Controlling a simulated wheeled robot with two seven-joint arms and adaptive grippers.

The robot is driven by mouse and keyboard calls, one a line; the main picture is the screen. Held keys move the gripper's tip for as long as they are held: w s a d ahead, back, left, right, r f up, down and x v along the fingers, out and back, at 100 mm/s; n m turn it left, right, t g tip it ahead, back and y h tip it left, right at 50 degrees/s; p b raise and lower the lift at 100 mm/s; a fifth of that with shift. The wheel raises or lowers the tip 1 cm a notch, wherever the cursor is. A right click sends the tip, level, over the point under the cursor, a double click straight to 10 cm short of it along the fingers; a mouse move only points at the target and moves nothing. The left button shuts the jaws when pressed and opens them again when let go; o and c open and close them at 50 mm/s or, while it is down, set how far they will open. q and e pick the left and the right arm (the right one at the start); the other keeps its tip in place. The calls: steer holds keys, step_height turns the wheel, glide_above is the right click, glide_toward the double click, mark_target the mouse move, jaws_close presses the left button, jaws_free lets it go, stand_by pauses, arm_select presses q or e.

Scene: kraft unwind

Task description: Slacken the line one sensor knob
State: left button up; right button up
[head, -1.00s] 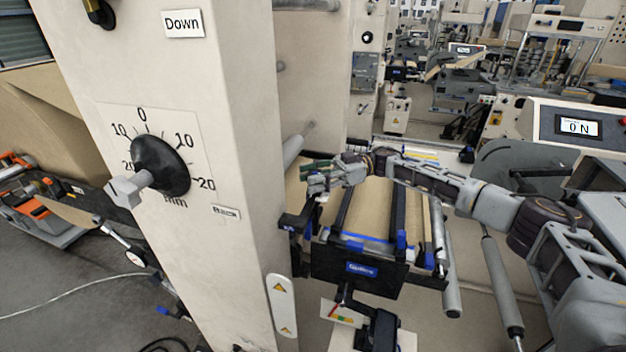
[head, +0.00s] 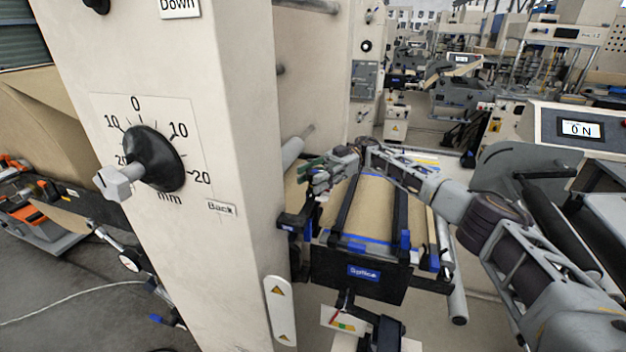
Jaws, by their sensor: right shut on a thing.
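My right gripper (head: 313,183) reaches in from the right over the web guide frame (head: 361,271), at its left side beside the machine column. Its fingers are shut on a small part there, which looks like the sensor knob; the fingers hide it and its exact shape cannot be told. A black and blue sensor bracket (head: 290,227) sits just below the fingers, on the left edge of the frame. Brown kraft web (head: 372,207) runs through the frame. My left gripper is not in view.
The cream column (head: 235,110) stands close on the left, with a large black dial knob (head: 158,160) on a millimetre scale. A grey roller (head: 452,270) is right of the frame. A display (head: 580,130) reads 0 N. More machines stand behind.

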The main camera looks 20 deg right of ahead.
mark_target(313, 172)
steer(key=shift+f, duration=0.3)
steer(key=o, duration=1)
steer(key=shift+d+r, duration=0.1)
steer(key=shift+o, duration=0.2)
steer(key=shift+r, duration=0.1)
steer(key=shift+r, duration=5)
steer(key=shift+f, duration=0.1)
